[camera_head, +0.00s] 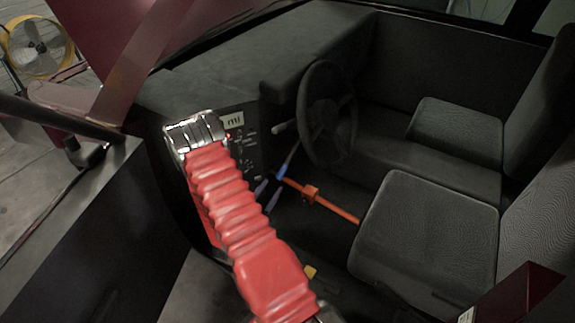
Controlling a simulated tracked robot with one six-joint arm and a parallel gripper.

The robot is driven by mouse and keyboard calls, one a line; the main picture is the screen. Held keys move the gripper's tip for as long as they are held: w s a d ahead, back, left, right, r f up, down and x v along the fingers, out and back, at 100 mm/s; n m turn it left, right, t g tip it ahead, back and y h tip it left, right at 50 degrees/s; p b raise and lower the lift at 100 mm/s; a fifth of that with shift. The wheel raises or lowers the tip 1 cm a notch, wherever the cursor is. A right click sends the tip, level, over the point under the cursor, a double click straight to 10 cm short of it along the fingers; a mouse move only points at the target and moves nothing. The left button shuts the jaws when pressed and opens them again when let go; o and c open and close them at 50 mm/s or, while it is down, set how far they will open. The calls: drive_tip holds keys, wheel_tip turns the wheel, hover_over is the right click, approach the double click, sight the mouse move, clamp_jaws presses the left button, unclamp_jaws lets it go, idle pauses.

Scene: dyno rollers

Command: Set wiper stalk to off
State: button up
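The wiper stalk is probably the short pale grey lever (284,126) on the left side of the steering column, beside the black steering wheel (327,114). It is too small to tell which position it is set to. My red bellows-covered arm (235,218) reaches up from the bottom middle to a shiny metal joint (195,132) left of the dashboard panel. I cannot make out my gripper's fingers, and I see no contact between my arm and the stalk.
A dark control panel (247,148) lies just right of the metal joint. Dark seats (425,230) fill the right. A yellow fan (36,46) stands outside at upper left.

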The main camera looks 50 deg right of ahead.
sight(290, 158)
drive_tip(key=w+d, duration=0.2)
drive_tip(key=d, duration=1.1)
drive_tip(key=shift+w+d, duration=0.3)
drive_tip(key=shift+w, duration=0.1)
clamp_jaws()
idle(0.3)
